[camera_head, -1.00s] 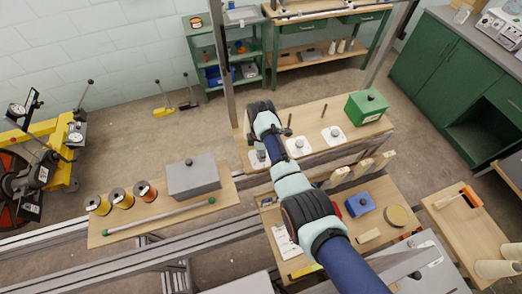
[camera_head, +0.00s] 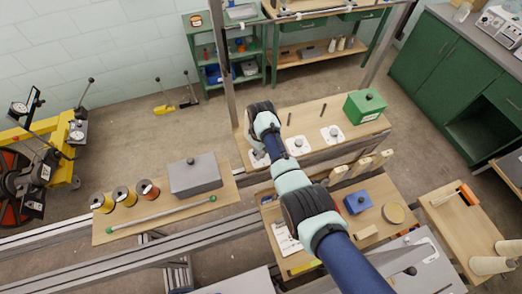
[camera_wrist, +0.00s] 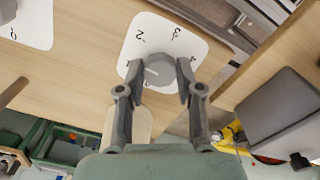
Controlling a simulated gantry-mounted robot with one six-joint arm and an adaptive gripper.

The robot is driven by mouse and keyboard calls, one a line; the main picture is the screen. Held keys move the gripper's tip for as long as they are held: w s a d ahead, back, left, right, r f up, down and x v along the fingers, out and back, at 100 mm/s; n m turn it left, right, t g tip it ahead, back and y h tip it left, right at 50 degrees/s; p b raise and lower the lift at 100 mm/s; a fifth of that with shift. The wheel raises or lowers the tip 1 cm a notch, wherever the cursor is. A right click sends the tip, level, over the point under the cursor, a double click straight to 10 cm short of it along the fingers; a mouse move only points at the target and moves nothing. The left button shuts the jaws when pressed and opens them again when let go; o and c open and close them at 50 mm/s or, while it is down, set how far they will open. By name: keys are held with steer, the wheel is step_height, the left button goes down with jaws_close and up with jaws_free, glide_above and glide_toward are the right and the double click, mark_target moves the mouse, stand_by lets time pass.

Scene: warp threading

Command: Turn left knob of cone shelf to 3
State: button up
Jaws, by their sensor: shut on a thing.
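The cone shelf (camera_head: 315,113) is a wooden board with three white dial plates. Its left knob (camera_wrist: 158,70) is grey and sits on a white numbered plate (camera_wrist: 153,22). The wrist view shows a 2 at the plate's upper left and a 3 at its upper right. My gripper (camera_wrist: 158,78) is shut on this knob, one finger on each side. I cannot tell which number the knob points at. In the head view my wrist (camera_head: 262,118) partly hides the left knob. The middle knob (camera_head: 299,143) and right knob (camera_head: 333,132) stand free.
A green box (camera_head: 366,106) stands at the shelf's right end. A grey box (camera_head: 195,175) and several spools (camera_head: 123,195) are on a board to the left. A lower board holds wooden pegs (camera_head: 360,166) and a blue box (camera_head: 358,202) beside my arm.

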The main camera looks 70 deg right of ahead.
mark_target(261, 153)
steer(key=m, duration=0.4)
steer(key=shift+r+m, duration=0.15)
steer(key=shift+m, duration=0.15)
steer(key=m, duration=0.3)
steer(key=shift+m+p, duration=0.3)
steer(key=shift+m, duration=0.1)
steer(key=m, duration=0.4)
steer(key=shift+m, duration=2.1)
steer(key=o, duration=1.2)
steer(key=shift+c, duration=0.2)
step_height(261, 153, up, 12)
